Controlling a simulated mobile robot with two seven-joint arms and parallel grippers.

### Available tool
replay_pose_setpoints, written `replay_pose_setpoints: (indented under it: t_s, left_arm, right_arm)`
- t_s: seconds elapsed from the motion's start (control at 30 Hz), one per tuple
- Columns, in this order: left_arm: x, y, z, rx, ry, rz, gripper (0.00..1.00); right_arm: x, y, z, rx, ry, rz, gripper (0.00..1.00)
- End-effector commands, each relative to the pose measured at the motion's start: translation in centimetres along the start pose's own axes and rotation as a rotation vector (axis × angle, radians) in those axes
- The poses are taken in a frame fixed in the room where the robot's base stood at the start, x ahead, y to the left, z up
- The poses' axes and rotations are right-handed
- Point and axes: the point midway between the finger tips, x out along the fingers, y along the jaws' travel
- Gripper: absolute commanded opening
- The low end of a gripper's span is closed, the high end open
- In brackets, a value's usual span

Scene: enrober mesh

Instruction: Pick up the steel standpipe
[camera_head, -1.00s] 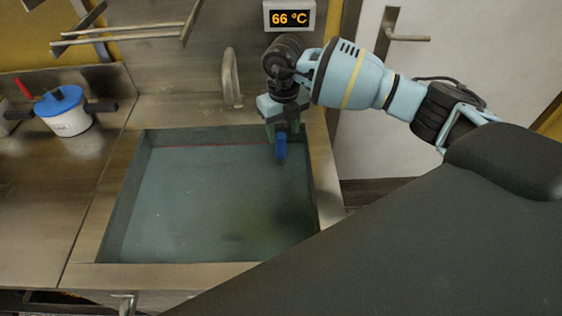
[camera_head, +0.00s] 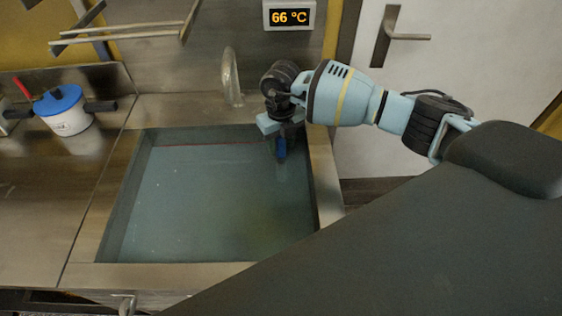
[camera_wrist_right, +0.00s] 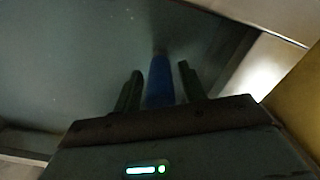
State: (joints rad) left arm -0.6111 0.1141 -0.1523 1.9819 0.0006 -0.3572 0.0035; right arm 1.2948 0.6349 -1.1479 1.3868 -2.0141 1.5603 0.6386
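The standpipe shows as an upright blue sleeve (camera_head: 281,149) in the far right corner of the filled sink. Its lower part is hidden by the cloudy water. In the right wrist view the blue sleeve (camera_wrist_right: 160,84) stands between the two dark fingers, with a narrow gap on each side. My right gripper (camera_head: 281,146) points down over the sleeve with its fingers spread around it. In the right wrist view the same gripper (camera_wrist_right: 159,88) is open and does not visibly press on the sleeve. My left gripper is in neither view.
The sink basin (camera_head: 225,270) has a steel rim, with a faucet (camera_head: 231,78) behind it. A white pot with a blue lid (camera_head: 58,99) stands on the left counter. A display (camera_head: 289,16) reads 66 °C. A white door (camera_head: 400,110) is at right.

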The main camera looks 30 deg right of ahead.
Motion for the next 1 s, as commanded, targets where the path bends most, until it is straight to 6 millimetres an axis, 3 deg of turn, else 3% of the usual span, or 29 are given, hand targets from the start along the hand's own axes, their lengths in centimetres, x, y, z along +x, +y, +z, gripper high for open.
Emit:
replay_pose_setpoints:
  t_s: [0.03,0.3,0.77,1.0]
  left_arm:
    - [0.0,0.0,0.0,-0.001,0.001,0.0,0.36]
    - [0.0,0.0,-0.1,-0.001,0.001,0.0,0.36]
    - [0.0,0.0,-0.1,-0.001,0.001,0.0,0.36]
    - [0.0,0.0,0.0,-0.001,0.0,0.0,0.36]
  right_arm:
    - [0.0,0.0,0.0,0.0,0.0,0.0,0.35]
    - [0.0,0.0,0.0,0.0,0.0,0.0,0.0]
    - [-0.5,0.0,0.1,0.0,-0.002,0.001,0.0]
    - [-2.9,0.0,0.1,-0.001,-0.004,0.001,0.0]
